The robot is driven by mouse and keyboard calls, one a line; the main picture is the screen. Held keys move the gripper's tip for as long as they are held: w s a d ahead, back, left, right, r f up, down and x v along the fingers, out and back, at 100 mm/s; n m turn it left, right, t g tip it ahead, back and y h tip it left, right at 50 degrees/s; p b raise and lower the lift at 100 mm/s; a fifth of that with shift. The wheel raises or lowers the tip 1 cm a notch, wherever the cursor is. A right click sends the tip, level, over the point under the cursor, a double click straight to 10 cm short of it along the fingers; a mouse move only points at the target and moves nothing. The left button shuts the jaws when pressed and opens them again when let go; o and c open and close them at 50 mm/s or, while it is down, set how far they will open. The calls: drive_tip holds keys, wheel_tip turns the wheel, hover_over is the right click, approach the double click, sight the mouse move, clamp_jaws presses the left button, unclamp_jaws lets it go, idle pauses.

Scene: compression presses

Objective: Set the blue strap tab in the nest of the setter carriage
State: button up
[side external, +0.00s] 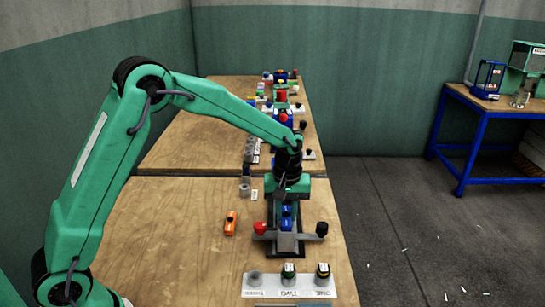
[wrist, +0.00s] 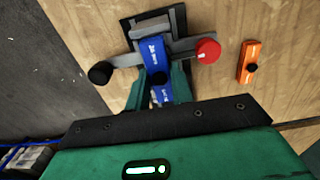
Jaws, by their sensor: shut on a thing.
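The blue strap tab (wrist: 155,52) shows in the wrist view as a long blue piece with pale lettering and a dark round spot. My gripper (wrist: 160,77) is shut on it, a green finger at either side. In the side external view my gripper (side external: 285,190) points down, with the blue tab (side external: 287,212) below it. The tab is over the setter carriage (side external: 286,242), a grey and black fixture with a crossbar. I cannot tell whether the tab touches the nest, which is hidden by the tab and fingers.
The crossbar ends in a red knob (side external: 260,228) and a black knob (side external: 322,229), close on either side of my gripper. An orange tab (side external: 230,223) lies left of the carriage. A white plate (side external: 287,285) with several buttons is in front.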

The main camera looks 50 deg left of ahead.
drive_tip(key=shift+f, duration=0.2)
drive_tip(key=o, duration=1)
drive_tip(key=shift+o, duration=0.2)
drive_tip(key=shift+r, duration=0.1)
wheel_tip(320, 180, up, 7)
drive_tip(key=shift+r, duration=0.35)
